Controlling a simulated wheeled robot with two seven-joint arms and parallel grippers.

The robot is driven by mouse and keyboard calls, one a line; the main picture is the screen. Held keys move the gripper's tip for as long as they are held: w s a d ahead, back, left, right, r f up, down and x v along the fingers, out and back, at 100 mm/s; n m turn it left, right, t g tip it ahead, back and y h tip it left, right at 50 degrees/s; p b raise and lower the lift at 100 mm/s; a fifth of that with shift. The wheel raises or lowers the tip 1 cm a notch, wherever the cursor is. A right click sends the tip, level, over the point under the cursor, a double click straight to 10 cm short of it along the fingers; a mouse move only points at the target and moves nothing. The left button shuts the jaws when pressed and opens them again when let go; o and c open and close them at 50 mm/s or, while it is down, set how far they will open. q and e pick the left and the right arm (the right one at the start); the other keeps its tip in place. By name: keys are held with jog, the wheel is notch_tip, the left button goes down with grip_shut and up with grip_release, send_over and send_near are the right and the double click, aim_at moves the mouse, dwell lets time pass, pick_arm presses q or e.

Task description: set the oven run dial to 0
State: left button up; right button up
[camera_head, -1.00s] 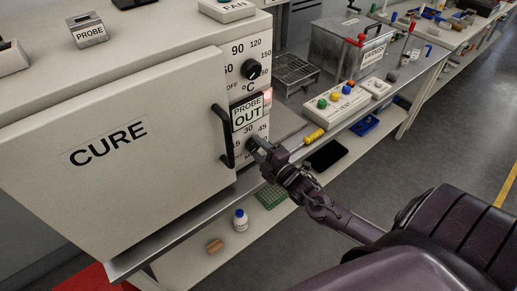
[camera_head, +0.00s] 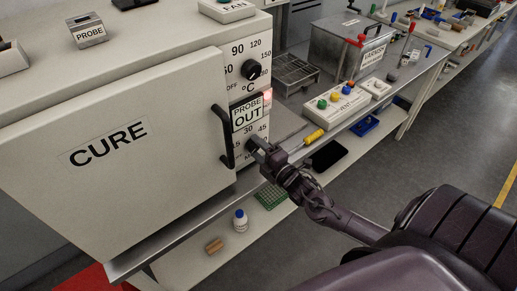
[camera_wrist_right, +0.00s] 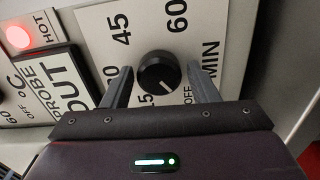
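The run dial (camera_wrist_right: 158,72) is a round black knob on the oven's white panel, marked 45, 60, OFF and MIN in the right wrist view. A partly hidden number ending in 5 is below it. Its exact setting is hard to read. My right gripper (camera_wrist_right: 160,86) is open, one finger on each side of the knob, with narrow gaps seeming to show. In the head view my right gripper (camera_head: 257,147) is at the lower panel of the oven (camera_head: 110,155) and covers much of the dial. My left gripper is out of view.
The temperature dial (camera_head: 252,70) and PROBE OUT sign (camera_head: 247,112) are above the run dial. A black door handle (camera_head: 223,137) stands out to its left. A yellow-handled tool (camera_head: 314,136) and button box (camera_head: 336,103) are on the bench to the right.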

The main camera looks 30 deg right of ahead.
jog(key=shift+o, duration=0.7)
jog(key=s+b, duration=0.1)
jog(key=s, duration=0.6)
jog(key=shift+s+d, duration=0.35)
jog(key=shift+s, duration=0.05)
jog(key=s+d+f+m+g+h, duration=0.1)
jog(key=s+f+m+g, duration=0.2)
jog(key=f, duration=0.6)
jog(key=s+d+f+m+g+h, duration=0.1)
jog(key=s+f+m+g, duration=0.2)
jog(key=f, duration=0.7)
jog(key=s+d+f+m+g+h, duration=0.1)
jog(key=s+d+f+m+g, duration=0.2)
jog(key=f, duration=0.6)
jog(key=s+a+f+m+g, duration=0.2)
jog(key=s+a+f, duration=0.3)
jog(key=s, duration=0.3)
jog(key=s+a+f+m+g+y, duration=0.1)
jog(key=s+a+f+m+g, duration=0.1)
jog(key=s+a+f, duration=0.3)
jog(key=s+a+f+m+g, duration=0.3)
jog(key=s+a+f, duration=0.3)
jog(key=s+f, duration=0.3)
jog(key=s+g, duration=0.1)
jog(key=s, duration=0.3)
jog(key=shift+s+f, duration=0.25)
jog(key=shift+f, duration=0.1)
